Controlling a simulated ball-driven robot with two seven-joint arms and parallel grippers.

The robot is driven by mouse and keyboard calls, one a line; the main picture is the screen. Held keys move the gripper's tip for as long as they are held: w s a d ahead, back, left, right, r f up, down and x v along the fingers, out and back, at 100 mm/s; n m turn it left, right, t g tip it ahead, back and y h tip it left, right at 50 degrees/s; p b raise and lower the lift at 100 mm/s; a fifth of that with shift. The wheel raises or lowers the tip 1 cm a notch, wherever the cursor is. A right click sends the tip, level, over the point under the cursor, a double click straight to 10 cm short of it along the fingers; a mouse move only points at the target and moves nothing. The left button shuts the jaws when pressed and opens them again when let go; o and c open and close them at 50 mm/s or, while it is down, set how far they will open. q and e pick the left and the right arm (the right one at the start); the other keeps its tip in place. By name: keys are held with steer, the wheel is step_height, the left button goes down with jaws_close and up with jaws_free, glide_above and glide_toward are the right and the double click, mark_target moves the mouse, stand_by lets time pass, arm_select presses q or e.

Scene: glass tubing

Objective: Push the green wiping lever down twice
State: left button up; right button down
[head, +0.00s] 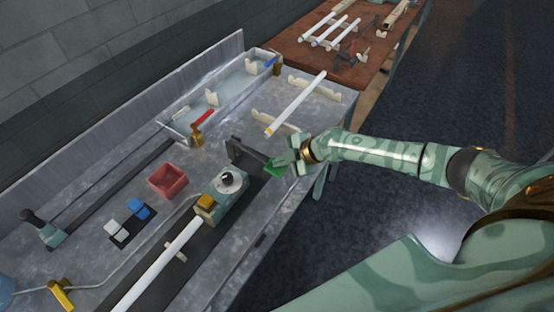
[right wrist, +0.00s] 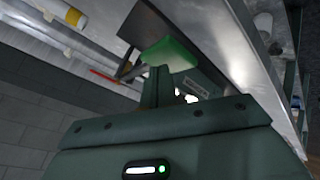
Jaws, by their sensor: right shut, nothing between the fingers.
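The green wiping lever (head: 275,168) sticks out at the front edge of the metal bench, from a dark bracket (head: 246,152). My right gripper (head: 292,163) is shut and empty, right at the lever's green end. In the right wrist view the green pad of the lever (right wrist: 168,55) shows just beyond the fingertips (right wrist: 160,75). The fingers look close to it or touching; I cannot tell which. My left gripper is not in view.
A white tube (head: 162,262) lies along the bench by a box with a dial (head: 228,181). A second tube (head: 296,104) rests on cream holders. A red bin (head: 168,180), blue and white switches (head: 139,208) and a water trough (head: 222,98) stand further back. The floor at right is clear.

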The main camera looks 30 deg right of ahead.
steer(key=shift+r+p, duration=1.1)
steer(key=shift+r, duration=0.75)
step_height(320, 180, up, 5)
steer(key=p, duration=0.3)
steer(key=shift+p, duration=0.35)
